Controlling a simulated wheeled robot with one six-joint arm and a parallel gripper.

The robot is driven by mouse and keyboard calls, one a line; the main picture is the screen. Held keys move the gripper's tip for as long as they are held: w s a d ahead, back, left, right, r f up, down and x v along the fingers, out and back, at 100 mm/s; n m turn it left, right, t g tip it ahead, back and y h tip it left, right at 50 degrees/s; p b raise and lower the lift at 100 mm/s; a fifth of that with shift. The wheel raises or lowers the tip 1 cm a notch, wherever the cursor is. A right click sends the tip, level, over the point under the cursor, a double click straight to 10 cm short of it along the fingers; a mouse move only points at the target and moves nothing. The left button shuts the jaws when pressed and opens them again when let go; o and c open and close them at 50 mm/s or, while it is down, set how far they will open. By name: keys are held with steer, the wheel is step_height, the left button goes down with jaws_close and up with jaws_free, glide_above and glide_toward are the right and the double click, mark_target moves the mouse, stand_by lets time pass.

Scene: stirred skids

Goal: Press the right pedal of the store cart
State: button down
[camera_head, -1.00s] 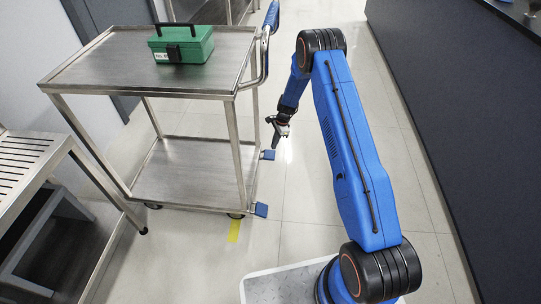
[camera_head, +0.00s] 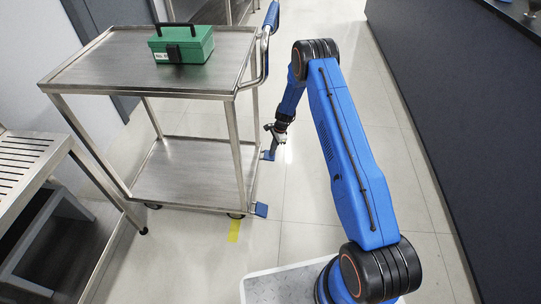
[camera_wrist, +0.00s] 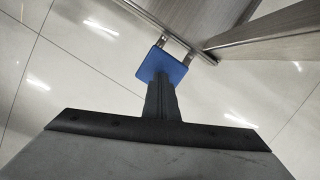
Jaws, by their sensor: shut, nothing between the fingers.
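The store cart (camera_head: 183,205) is a steel two-shelf trolley with a blue-gripped handle (camera_head: 271,17) on its right end. Two blue pedals stick out low on that end: a far one (camera_head: 269,155) and a near one (camera_head: 260,209). From the handle side, the far one is the right pedal. My gripper (camera_head: 270,153) is shut and empty, pointing down at the far pedal. In the wrist view the closed fingers (camera_wrist: 160,81) overlap the blue pedal plate (camera_wrist: 168,66), hiding part of it. I cannot tell whether they touch it.
A green toolbox (camera_head: 181,44) sits on the cart's top shelf. A slatted steel table (camera_head: 22,155) stands at the left. A yellow floor mark (camera_head: 234,231) lies by the near wheel. Open tiled floor (camera_head: 300,205) lies right of the cart, up to a dark counter (camera_head: 460,120).

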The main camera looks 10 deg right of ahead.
step_height(320, 180, down, 3)
steer(key=shift+r, duration=0.2)
steer(key=shift+w+d+r, duration=0.1)
steer(key=shift+d+r, duration=0.2)
steer(key=shift+d, duration=0.4)
steer(key=shift+w+d+r, duration=0.1)
steer(key=shift+d+r, duration=0.15)
steer(key=shift+d, duration=0.45)
steer(key=shift+d, duration=0.1)
steer(key=v, duration=1.7)
steer(key=shift+r, duration=0.2)
steer(key=shift+s, duration=0.1)
